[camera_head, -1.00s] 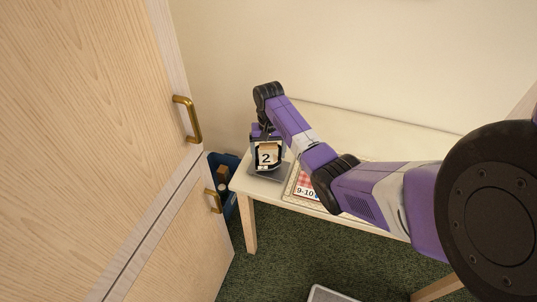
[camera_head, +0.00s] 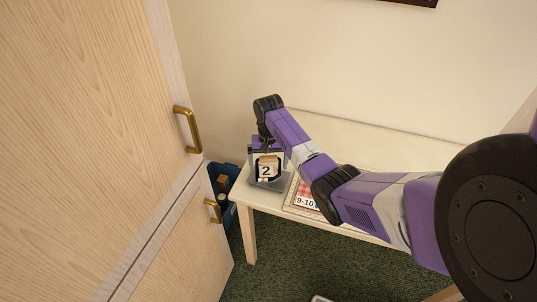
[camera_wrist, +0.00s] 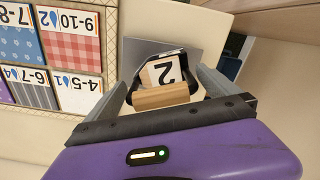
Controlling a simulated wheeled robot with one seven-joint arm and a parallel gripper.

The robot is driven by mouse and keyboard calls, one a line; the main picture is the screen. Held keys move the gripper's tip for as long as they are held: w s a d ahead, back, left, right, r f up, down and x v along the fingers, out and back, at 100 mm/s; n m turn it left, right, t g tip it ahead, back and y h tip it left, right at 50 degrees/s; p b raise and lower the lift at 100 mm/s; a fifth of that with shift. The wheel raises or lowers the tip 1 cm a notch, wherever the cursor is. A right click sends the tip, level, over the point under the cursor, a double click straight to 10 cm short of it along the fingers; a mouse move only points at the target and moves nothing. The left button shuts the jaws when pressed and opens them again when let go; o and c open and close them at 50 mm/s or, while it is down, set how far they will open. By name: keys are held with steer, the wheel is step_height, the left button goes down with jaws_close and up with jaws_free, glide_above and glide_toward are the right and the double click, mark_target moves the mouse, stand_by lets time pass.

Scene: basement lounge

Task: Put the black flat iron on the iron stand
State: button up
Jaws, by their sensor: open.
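A dark object with a wooden handle (camera_wrist: 162,97) and a pale face marked "2" (camera_head: 266,171) is at the left end of the table; it looks like the black flat iron. The face also shows in the wrist view (camera_wrist: 165,69). It is over a flat grey plate (camera_wrist: 186,49), which may be the iron stand; I cannot tell whether they touch. My gripper (camera_wrist: 168,88) is open, with one finger on each side of the handle. In the head view my wrist and gripper (camera_head: 266,146) hide the object's upper part.
A patterned board with number ranges (camera_head: 302,202) lies on the pale table (camera_head: 246,194), right of the object. A wooden cabinet with brass handles (camera_head: 188,130) fills the left. A dark blue bin (camera_head: 231,213) stands on the green carpet beside the table. The wall is close behind.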

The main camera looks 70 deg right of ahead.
step_height(320, 180, up, 12)
steer(key=shift+f+b, duration=0.2)
steer(key=shift+b, duration=0.4)
